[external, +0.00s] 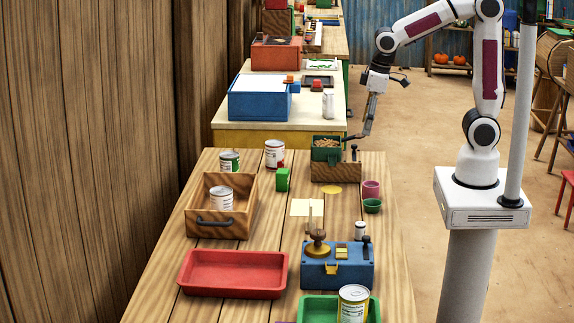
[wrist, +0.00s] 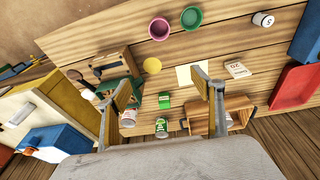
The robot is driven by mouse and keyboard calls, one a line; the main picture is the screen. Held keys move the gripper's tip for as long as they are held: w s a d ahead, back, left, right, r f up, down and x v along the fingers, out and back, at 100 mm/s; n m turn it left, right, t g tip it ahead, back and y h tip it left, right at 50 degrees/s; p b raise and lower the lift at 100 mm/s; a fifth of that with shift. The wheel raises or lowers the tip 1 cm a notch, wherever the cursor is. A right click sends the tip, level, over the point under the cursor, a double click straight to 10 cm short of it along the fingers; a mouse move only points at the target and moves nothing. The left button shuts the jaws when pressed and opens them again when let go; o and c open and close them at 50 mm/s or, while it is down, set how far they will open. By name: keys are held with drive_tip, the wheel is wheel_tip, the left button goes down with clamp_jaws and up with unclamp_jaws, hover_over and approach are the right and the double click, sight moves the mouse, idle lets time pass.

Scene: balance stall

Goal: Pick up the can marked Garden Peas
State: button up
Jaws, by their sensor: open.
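Several cans stand on the wooden table (external: 160,285); their lettering is too small to read. A green-and-white can (external: 229,161) is near the back left, just behind the wooden drawer box; it also shows low in the wrist view (wrist: 160,127). A red-and-white can (external: 274,153) stands to its right. My gripper (external: 368,131) is open and empty, beyond the table's back right, apart from every can. Its two fingers (wrist: 160,88) frame the tabletop.
The open wooden box (external: 245,212), red tray (external: 232,272), blue box (external: 336,272) and front green tray (external: 304,309) take up room. A small green block (external: 282,179) sits near the back cans. A wooden-based green box (external: 336,170) stands at the back right.

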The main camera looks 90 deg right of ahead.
sight(233, 155)
drive_tip(key=w+d+f, duration=0.2)
drive_tip(key=w+f, duration=0.3)
drive_tip(key=w, duration=0.5)
drive_tip(key=w+d+f+m+h, duration=0.1)
drive_tip(key=w+d+f, duration=0.2)
drive_tip(key=w+f, duration=0.3)
drive_tip(key=w+d+f+m+t, duration=0.1)
drive_tip(key=w+d+f, duration=0.2)
drive_tip(key=w, duration=1.3)
wheel_tip(233, 155, down, 2)
drive_tip(key=shift+f, duration=0.25)
drive_tip(key=shift+m+t+h, duration=0.3)
drive_tip(key=shift+m+t, duration=0.1)
drive_tip(key=shift+t, duration=0.1)
drive_tip(key=w, duration=0.4)
drive_tip(key=shift+d+r, duration=0.1)
drive_tip(key=shift+d, duration=0.3)
drive_tip(key=shift+m+t, duration=0.3)
drive_tip(key=shift+t, duration=0.5)
drive_tip(key=w+r, duration=0.4)
drive_tip(key=shift+w+d+r, duration=0.15)
drive_tip(key=shift+w+d, duration=0.15)
drive_tip(key=shift+d, duration=0.05)
drive_tip(key=shift+w+m, duration=0.1)
drive_tip(key=shift+m, duration=0.2)
drive_tip(key=shift+x, duration=1.3)
drive_tip(key=shift+x, duration=2.55)
